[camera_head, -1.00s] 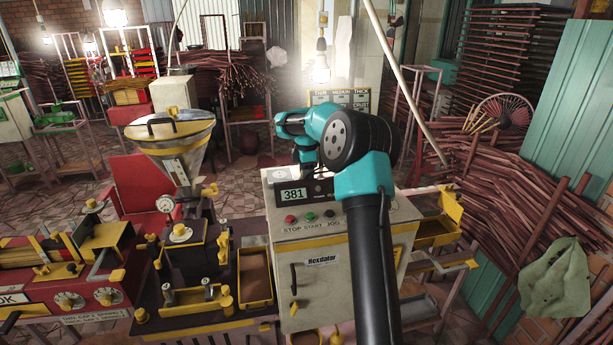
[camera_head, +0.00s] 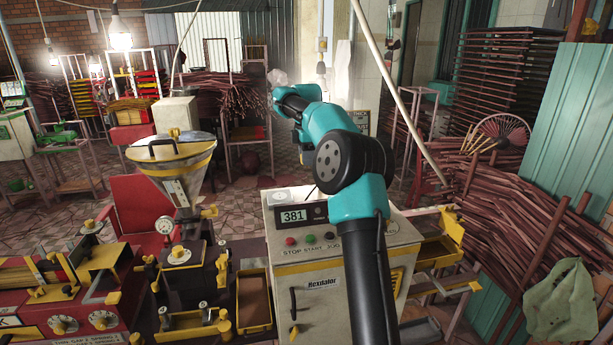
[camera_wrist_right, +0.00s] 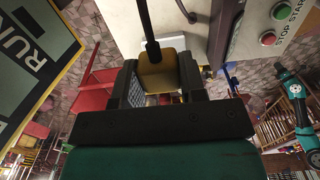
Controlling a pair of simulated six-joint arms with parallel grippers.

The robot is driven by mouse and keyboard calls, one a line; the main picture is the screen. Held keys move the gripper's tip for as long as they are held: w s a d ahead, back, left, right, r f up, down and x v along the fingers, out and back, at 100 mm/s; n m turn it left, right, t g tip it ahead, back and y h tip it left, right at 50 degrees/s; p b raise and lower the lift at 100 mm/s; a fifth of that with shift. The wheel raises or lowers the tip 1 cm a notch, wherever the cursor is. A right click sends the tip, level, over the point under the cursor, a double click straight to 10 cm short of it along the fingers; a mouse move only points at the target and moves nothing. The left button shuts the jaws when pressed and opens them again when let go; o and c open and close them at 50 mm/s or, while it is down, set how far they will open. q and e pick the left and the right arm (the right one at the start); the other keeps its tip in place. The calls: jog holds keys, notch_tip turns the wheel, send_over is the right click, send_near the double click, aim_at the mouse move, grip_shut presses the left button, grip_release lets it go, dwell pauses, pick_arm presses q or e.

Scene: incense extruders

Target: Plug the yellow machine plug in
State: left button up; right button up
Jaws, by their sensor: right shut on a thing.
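In the right wrist view, my right gripper (camera_wrist_right: 163,80) is shut on a yellow plug (camera_wrist_right: 162,70). A black cable (camera_wrist_right: 148,30) runs from the plug to the top edge of that view. In the head view my right arm reaches from the bottom edge up and away. Its wrist end is near the back wall in the picture, and the plug and fingers are hidden there. A pale cabinet (camera_head: 305,262) with yellow trim, a "381" display and buttons stands below the arm. I cannot make out a socket for the plug. My left gripper is out of view.
A metal funnel machine (camera_head: 182,160) stands left of the cabinet, with a red machine (camera_head: 60,320) at the lower left. A slanted pale pole (camera_head: 395,85) rises right of my arm. Stick bundles (camera_head: 510,210) fill the right side. Tiled floor lies behind.

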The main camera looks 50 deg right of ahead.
jog(key=shift+r, duration=2.15)
